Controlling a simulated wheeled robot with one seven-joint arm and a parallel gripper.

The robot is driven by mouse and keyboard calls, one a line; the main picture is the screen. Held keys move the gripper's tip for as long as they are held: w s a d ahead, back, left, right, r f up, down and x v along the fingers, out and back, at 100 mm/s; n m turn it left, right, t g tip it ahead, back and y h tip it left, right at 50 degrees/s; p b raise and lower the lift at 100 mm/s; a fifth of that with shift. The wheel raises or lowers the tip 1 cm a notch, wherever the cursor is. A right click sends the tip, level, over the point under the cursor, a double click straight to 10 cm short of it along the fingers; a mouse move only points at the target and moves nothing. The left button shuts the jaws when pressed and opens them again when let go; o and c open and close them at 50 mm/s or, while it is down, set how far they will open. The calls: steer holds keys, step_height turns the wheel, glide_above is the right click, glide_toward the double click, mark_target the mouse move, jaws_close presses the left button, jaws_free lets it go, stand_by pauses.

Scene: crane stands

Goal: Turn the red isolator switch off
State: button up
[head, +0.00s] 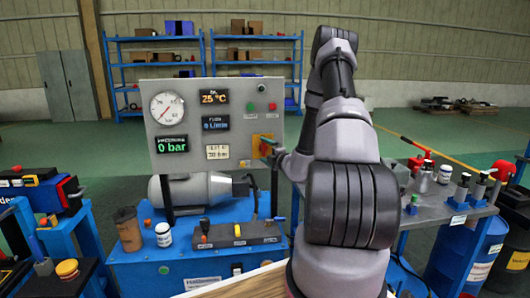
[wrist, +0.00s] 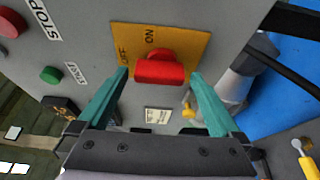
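The red isolator switch (wrist: 160,68) sits on a yellow plate (wrist: 188,42) marked OFF and ON, fixed to the grey control panel (head: 237,98). In the wrist view its handle lies crosswise between my two teal fingers. In the head view the yellow plate (head: 257,146) shows at the panel's lower right, and the switch is mostly hidden by my gripper. My gripper (wrist: 158,88) is open, with a fingertip on each side of the handle and visible gaps to it. The exact depth of the fingertips relative to the handle is hard to tell.
A red STOP button (wrist: 10,22) and green START button (wrist: 50,75) are beside the plate. The panel also carries a gauge (head: 167,108) and displays. A blue bench (head: 190,262) holds a grey motor, cup and levers. A side table (head: 430,205) stands at right.

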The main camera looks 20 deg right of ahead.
steer(key=s+d, duration=0.1)
steer(key=s, duration=0.9)
steer(key=shift+s, duration=0.4)
steer(key=shift+d, duration=0.1)
